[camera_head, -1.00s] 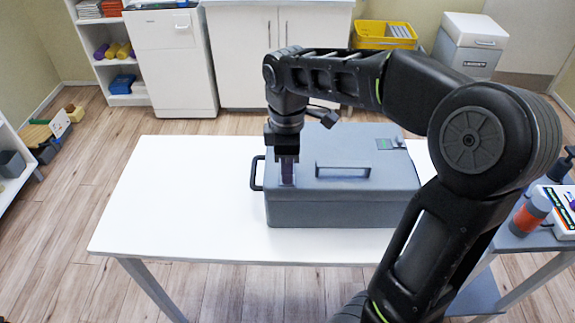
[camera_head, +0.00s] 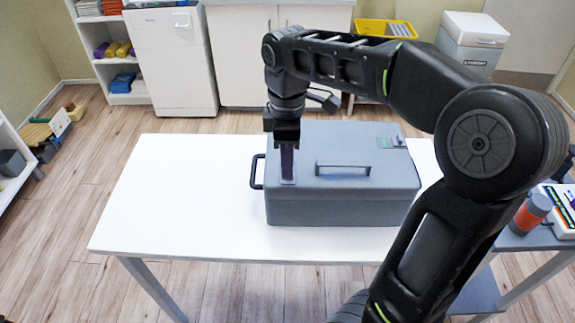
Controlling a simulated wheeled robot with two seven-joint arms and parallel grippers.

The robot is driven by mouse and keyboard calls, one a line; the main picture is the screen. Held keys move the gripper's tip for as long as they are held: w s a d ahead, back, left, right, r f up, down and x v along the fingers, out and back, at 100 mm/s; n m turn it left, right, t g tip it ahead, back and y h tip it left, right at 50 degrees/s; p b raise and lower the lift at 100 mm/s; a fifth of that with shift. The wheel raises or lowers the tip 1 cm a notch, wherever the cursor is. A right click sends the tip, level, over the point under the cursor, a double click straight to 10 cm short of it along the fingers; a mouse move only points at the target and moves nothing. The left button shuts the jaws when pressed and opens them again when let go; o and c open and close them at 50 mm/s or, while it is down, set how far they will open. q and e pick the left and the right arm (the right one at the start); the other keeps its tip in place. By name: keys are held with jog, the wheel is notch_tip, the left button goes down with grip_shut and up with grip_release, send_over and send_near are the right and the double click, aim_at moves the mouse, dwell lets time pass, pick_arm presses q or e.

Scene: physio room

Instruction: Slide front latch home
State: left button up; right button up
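A grey lidded case (camera_head: 340,205) stands closed on a white table (camera_head: 180,200). It has a flat handle (camera_head: 343,166) on its lid and a dark loop handle (camera_head: 257,172) on its left side. A pale latch plate (camera_head: 288,181) lies on the lid's left part. My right gripper (camera_head: 287,176) points straight down over this plate, with its tips at or just above it. The fingers are seen edge-on, so their gap is hidden. I cannot make out a separate front latch. My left gripper is out of view.
My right arm hides part of the table's right side. The table left of the case is clear. A side table at the right holds an orange-and-grey bottle (camera_head: 531,213) and a white box (camera_head: 562,207). Cabinets, shelves and a yellow crate (camera_head: 384,30) stand behind.

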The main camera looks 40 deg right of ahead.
notch_tip(320, 180, up, 5)
jog(key=shift+f+p, duration=0.15)
jog(key=shift+p, duration=0.25)
jog(key=shift+s, duration=0.1)
